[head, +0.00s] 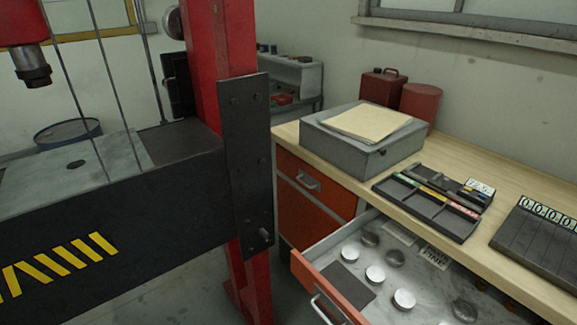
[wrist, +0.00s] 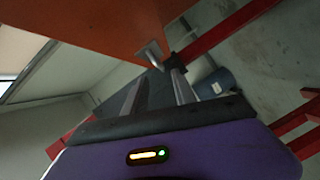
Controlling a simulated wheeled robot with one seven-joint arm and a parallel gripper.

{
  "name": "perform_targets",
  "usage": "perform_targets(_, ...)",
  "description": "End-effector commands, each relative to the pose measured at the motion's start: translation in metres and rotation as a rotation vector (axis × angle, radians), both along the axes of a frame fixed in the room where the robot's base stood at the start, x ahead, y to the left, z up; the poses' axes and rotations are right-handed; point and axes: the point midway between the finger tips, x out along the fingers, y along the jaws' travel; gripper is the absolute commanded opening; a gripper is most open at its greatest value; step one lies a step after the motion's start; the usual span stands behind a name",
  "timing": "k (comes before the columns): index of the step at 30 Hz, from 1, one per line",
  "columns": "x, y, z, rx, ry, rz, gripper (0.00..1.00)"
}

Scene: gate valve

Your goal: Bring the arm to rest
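My gripper (wrist: 160,75) shows only in the wrist view, at the end of its purple body with a small lit indicator. Its two dark fingers stand apart with a gap between them, and I see nothing held. An orange panel (wrist: 95,25) with a metal handle (wrist: 150,52) lies just beyond the fingertips. I cannot tell whether the fingers touch the handle. The arm and gripper are not in the head view.
An open orange-fronted drawer (head: 332,289) holds several silver discs. Above it, the wooden workbench (head: 482,180) carries a grey box (head: 357,148) and dark trays (head: 428,206). A red press post (head: 228,110) and black crossbeam (head: 130,250) fill the left. A blue drum (wrist: 217,84) stands beyond the gripper.

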Motion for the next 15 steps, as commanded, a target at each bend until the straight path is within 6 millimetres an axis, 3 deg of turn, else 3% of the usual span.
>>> perform_targets(1, -0.024, -0.007, 0.001, 0.066, 0.031, -0.021, 0.33)
perform_targets(6, -0.092, -0.029, 0.020, 0.343, 0.115, -0.104, 0.33)
perform_targets(15, -0.190, -0.058, 0.079, 0.819, 0.227, -0.278, 0.33)
